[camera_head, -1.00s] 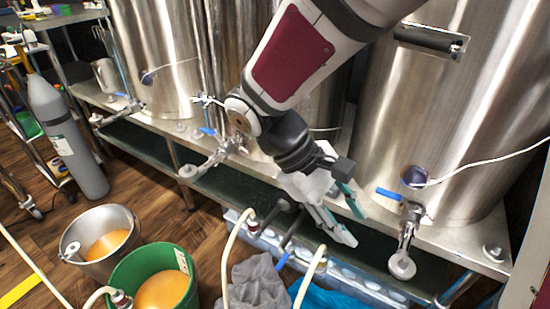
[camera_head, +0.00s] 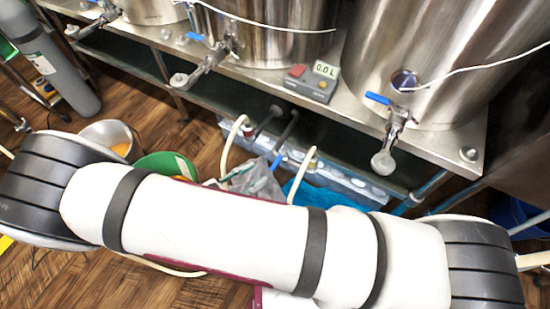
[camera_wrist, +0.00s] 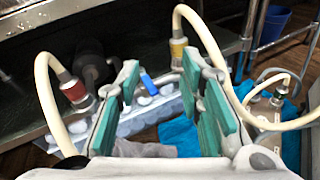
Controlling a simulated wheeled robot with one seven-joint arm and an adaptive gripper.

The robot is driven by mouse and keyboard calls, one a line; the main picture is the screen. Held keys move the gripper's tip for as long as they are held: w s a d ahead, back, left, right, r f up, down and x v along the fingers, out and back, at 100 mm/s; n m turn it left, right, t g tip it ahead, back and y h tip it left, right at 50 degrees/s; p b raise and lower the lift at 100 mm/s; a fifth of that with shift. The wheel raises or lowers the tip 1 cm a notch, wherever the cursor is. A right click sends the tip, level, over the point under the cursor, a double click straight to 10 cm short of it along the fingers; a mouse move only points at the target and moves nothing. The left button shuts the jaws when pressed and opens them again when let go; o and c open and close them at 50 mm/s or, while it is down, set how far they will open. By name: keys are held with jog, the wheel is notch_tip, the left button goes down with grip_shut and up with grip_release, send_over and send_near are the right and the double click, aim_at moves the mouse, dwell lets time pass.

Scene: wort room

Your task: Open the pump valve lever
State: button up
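The pump valve lever (camera_wrist: 148,82) is a small blue handle between the two hose connections, under the steel bench. It also shows in the head view (camera_head: 276,162). In the wrist view my gripper (camera_wrist: 160,85) is open, with teal pads on both fingers. The lever appears between the fingers, nearer the left one; I cannot tell whether they touch. The dark pump (camera_wrist: 92,68) is partly visible behind the left finger. In the head view my arm hides most of the gripper.
Cream hoses with a red fitting (camera_wrist: 74,92) and a yellow fitting (camera_wrist: 178,48) flank the lever. A clear bin (camera_head: 345,183), a blue cloth (camera_head: 310,193) and a green bucket (camera_head: 165,163) are close by. A control box (camera_head: 310,80) reading 0.0 L stands on the bench.

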aim_at(275, 164)
notch_tip(275, 164, down, 9)
jog(key=s+n+t+y+p, duration=0.1)
jog(key=s+n+t+y, duration=0.2)
jog(key=n+t, duration=0.3)
jog(key=shift+n, duration=0.3)
jog(key=b+x, duration=0.1)
jog(key=x, duration=0.8)
jog(key=b+x, duration=0.1)
jog(key=x, duration=0.3)
jog(key=shift+w+f+b, duration=0.35)
jog(key=shift+w, duration=0.15)
jog(key=shift+a, duration=0.1)
grip_shut()
